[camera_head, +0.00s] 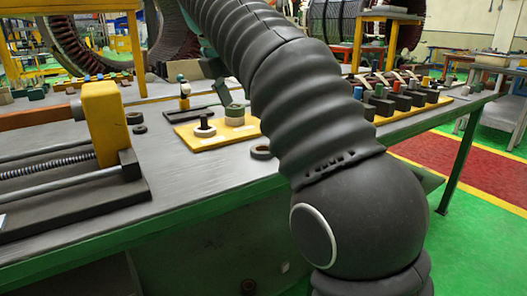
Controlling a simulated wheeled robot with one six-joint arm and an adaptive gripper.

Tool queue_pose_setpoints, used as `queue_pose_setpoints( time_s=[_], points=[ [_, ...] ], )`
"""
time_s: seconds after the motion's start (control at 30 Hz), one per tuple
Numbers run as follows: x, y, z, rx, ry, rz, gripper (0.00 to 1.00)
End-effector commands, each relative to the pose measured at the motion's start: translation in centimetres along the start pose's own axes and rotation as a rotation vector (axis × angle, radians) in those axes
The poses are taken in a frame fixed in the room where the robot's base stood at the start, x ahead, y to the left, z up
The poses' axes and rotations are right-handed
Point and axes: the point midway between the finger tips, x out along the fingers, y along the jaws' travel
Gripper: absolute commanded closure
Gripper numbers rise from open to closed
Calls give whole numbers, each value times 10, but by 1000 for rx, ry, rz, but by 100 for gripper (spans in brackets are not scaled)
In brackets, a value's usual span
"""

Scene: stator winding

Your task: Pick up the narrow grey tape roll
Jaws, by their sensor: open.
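I cannot single out the narrow grey tape roll with certainty. A dark grey ring (261,152) lies flat on the grey bench (200,178), just right of a yellow board (198,143). Two more small dark rings lie left of the board, one (134,118) behind the other (140,129). On the board are a low white roll (205,131) around a black peg (205,121) and a taller cream roll (235,119) with a green top. My dark ribbed arm crosses the middle of the view and hides part of the bench. My gripper is out of view.
A yellow post (102,122) of a machine with rods stands at the left front. Several dark blocks with coloured tops (402,101) stand in a row right of my arm. Large wound stator rings (70,40) stand behind.

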Motion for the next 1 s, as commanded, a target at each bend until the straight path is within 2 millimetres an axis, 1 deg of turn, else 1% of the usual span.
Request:
queue_pose_setpoints(
  time_s=[0.33,0.43,0.67,0.9,1.0],
  points=[
    [48,-2,1,2,0,-2,10],
    [58,-1,1,3,0,0,10],
    [71,-1,1,3,1,0,10],
    [104,-3,5,2,1,-1,10],
    [113,-3,5,2,1,0,10]
  ],
)
